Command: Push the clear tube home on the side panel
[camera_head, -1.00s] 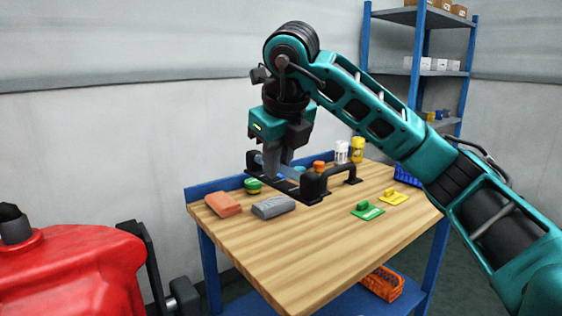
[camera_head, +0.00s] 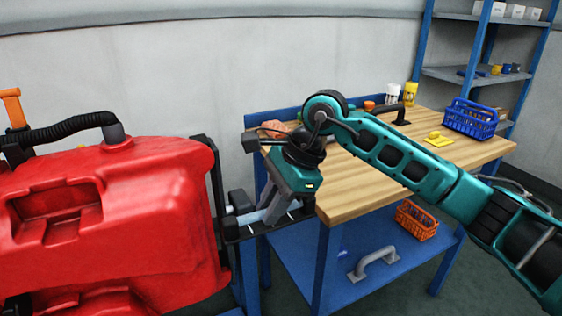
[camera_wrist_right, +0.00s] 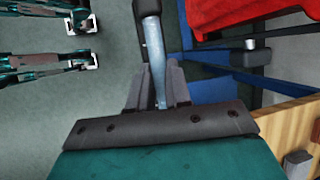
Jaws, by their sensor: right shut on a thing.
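The clear tube (camera_wrist_right: 157,66) is a light-blue see-through length with a dark sleeve, held between the two grey fingers of my right gripper (camera_wrist_right: 159,88). In the head view my right gripper (camera_head: 277,205) is tilted down beside the right end of the red tank (camera_head: 110,225), off the front left of the workbench. The black side panel (camera_head: 215,185) stands at that end, with a dark fitting (camera_head: 240,200) close to the fingers. In the wrist view a fitting with a silver end (camera_wrist_right: 249,45) lies right of the tube, apart from it. My left gripper is out of view.
The wooden workbench (camera_head: 400,170) is at the right, with a blue basket (camera_head: 470,118) and a yellow piece (camera_head: 437,138) on top. Its blue lower shelf (camera_head: 335,285) carries an orange basket (camera_head: 416,220) and a grey handle (camera_head: 374,262). Blue shelving (camera_head: 480,75) stands behind.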

